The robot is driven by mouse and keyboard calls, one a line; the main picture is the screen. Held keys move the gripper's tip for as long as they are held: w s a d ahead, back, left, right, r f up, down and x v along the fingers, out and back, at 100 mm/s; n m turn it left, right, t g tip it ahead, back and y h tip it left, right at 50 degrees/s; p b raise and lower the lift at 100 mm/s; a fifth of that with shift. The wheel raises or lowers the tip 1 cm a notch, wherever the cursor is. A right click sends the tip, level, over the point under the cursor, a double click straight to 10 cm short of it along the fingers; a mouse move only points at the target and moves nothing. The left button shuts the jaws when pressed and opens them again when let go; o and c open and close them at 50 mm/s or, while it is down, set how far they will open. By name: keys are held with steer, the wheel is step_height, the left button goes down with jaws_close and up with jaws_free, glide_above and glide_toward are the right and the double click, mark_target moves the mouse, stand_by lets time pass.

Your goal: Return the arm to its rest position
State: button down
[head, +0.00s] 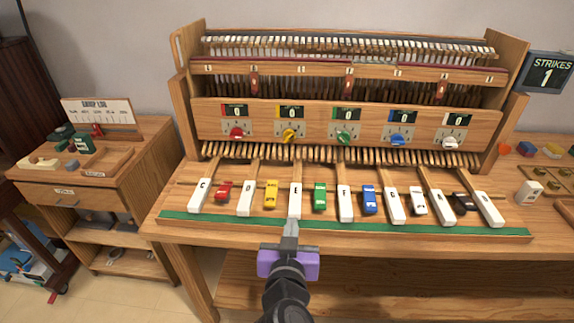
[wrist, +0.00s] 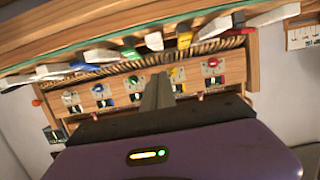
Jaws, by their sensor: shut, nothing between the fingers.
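My gripper (head: 291,232) is shut and empty. In the head view its fingertips overlap the green strip (head: 420,229) at the front edge of the keyboard, just below the white key E (head: 296,198). I cannot tell whether they touch anything. My arm reaches up from the bottom middle of the head view. In the wrist view the shut fingers (wrist: 157,95) point toward the piano, which appears upside down. The white keys and coloured keys (head: 319,197) stand in a row on the wooden bench. Part of the bench front is hidden behind my gripper.
The piano frame (head: 345,120) rises behind the keys with several coloured knobs below counters reading 0. A screen (head: 546,73) at the right reads STRIKES 1. A wooden side cabinet (head: 120,160) stands at the left. Open floor (head: 120,297) shows at the lower left.

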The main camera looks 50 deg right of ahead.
stand_by(0.3)
steer(key=w+a+r+n+t+y, duration=0.2)
steer(key=w+a+n+t, duration=0.1)
steer(key=w+a+n, duration=0.1)
steer(key=s+a+f+n+t+y, duration=0.3)
steer(key=s+a+n+t+y, duration=0.15)
steer(key=a+n+y, duration=0.35)
steer(key=s+a+m+g+y, duration=0.1)
steer(key=s+a+g+y, duration=0.1)
steer(key=s, duration=2.3)
steer(key=shift+s+a+m, duration=0.15)
steer(key=shift+a+m, duration=0.05)
steer(key=shift+m, duration=0.1)
